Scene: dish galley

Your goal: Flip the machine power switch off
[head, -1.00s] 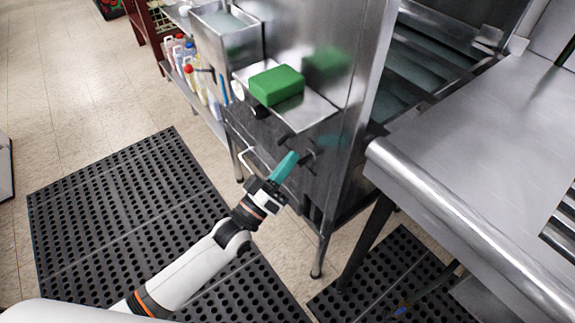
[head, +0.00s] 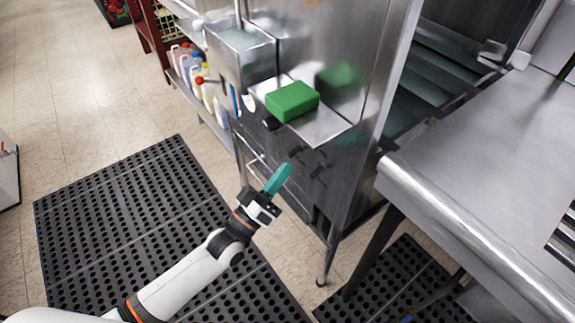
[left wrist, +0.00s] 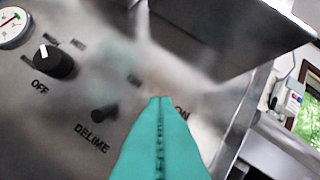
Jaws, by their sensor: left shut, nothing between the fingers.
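The machine's steel front panel (left wrist: 90,60) carries a black rotary knob (left wrist: 55,62) pointing near "OFF" and a small black lever (left wrist: 103,112) above the word "DELIME". The word "ON" (left wrist: 182,112) shows partly behind my fingers; a switch by it is hidden in the left wrist view. In the head view two dark levers, one nearer (head: 297,154) and one farther right (head: 318,171), stick out below the tray; I cannot tell their positions. My left gripper (head: 287,168), with teal fingers, is shut and empty, in front of the panel beside the levers. My right gripper is not in view.
A green sponge (head: 292,101) lies on a small steel tray (head: 325,126) above the levers. A steel table (head: 480,170) stands at the right. Bottles (head: 208,92) stand on a low shelf at left. A perforated black mat (head: 130,220) covers the floor.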

